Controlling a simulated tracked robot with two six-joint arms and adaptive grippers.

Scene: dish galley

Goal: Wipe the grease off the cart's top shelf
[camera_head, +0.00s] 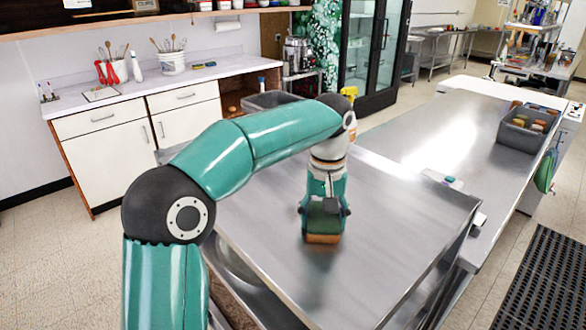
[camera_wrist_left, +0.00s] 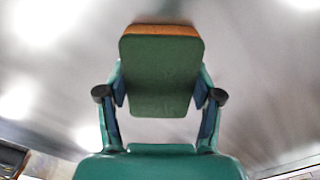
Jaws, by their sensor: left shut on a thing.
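The cart's top shelf (camera_head: 385,230) is a bare metal sheet in the middle of the head view; it also fills the background of the left wrist view (camera_wrist_left: 255,90). My left gripper (camera_head: 324,208) is shut on a sponge (camera_head: 322,239), orange with a green face. In the left wrist view the sponge (camera_wrist_left: 160,75) sits between the two fingers, green face toward the camera. It is low over the shelf; I cannot tell whether it touches. A faint dark patch shows below it, grease or reflection, I cannot tell which. My right gripper is out of view.
A long metal counter (camera_head: 465,135) runs along the cart's right side, with a grey bin (camera_head: 513,138) of several sponges. Another grey bin (camera_head: 262,101) and a yellow spray head (camera_head: 349,91) are behind my arm. A black mat (camera_head: 545,285) lies on the floor at right.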

